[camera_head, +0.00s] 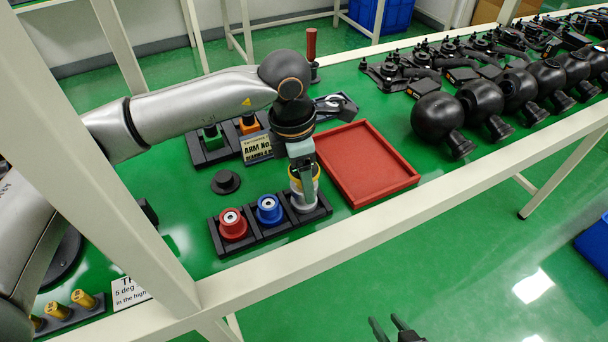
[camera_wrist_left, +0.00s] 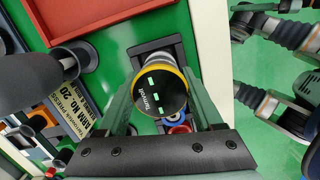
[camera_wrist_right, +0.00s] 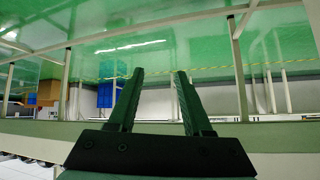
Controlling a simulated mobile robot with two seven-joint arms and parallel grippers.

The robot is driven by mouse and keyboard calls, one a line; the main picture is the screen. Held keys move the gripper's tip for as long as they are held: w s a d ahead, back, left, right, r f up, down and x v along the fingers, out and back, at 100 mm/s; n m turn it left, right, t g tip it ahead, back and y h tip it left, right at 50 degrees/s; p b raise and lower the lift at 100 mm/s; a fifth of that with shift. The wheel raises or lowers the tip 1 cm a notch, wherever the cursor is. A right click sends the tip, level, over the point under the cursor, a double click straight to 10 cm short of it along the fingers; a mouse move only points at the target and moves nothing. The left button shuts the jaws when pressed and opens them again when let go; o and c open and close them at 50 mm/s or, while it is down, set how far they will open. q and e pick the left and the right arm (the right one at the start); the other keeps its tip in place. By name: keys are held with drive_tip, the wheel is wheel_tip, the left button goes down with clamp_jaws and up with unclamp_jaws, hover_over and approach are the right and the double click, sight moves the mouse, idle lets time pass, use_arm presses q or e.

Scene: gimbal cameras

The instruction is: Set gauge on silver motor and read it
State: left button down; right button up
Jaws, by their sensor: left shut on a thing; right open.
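A black rack (camera_head: 262,236) holds a red motor (camera_head: 233,226), a blue motor (camera_head: 269,210) and a silver motor (camera_head: 304,203). My left gripper (camera_head: 302,165) is shut on the gauge at the silver motor, at the rack's right end. The gauge (camera_wrist_left: 160,92) has a round black face, a yellow rim and lit green marks, which I cannot read as a value. The silver motor (camera_wrist_left: 151,58) shows partly behind it. The gauge appears to sit on the motor, but the contact is hidden. My right gripper (camera_wrist_right: 157,72) is open and empty, away from the table.
An empty red tray (camera_head: 366,163) lies right of the rack. A black disc (camera_head: 225,182) lies behind the rack. A sign (camera_head: 256,149) and coloured parts stand further back. Black arm parts (camera_head: 440,118) fill the right side. A pale frame rail (camera_head: 350,232) runs along the front.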

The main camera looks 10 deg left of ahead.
sight(296, 170)
use_arm(q)
drive_tip(key=shift+f, duration=0.25)
use_arm(e)
drive_tip(key=shift+f, duration=0.25)
use_arm(q)
unclamp_jaws()
use_arm(e)
drive_tip(key=shift+r, duration=0.1)
drive_tip(key=shift+w+r, duration=0.1)
drive_tip(key=shift+w, duration=0.05)
use_arm(q)
drive_tip(key=shift+r, duration=0.2)
drive_tip(key=r, duration=0.3)
drive_tip(key=a+r, duration=0.1)
drive_tip(key=r, duration=0.7)
drive_tip(key=shift+s+a+r, duration=0.15)
drive_tip(key=shift+s+r, duration=0.05)
drive_tip(key=shift+s, duration=0.05)
drive_tip(key=shift+r, duration=0.35)
use_arm(e)
drive_tip(key=shift+a+r, duration=0.1)
drive_tip(key=shift+r, duration=0.55)
drive_tip(key=shift+a, duration=0.1)
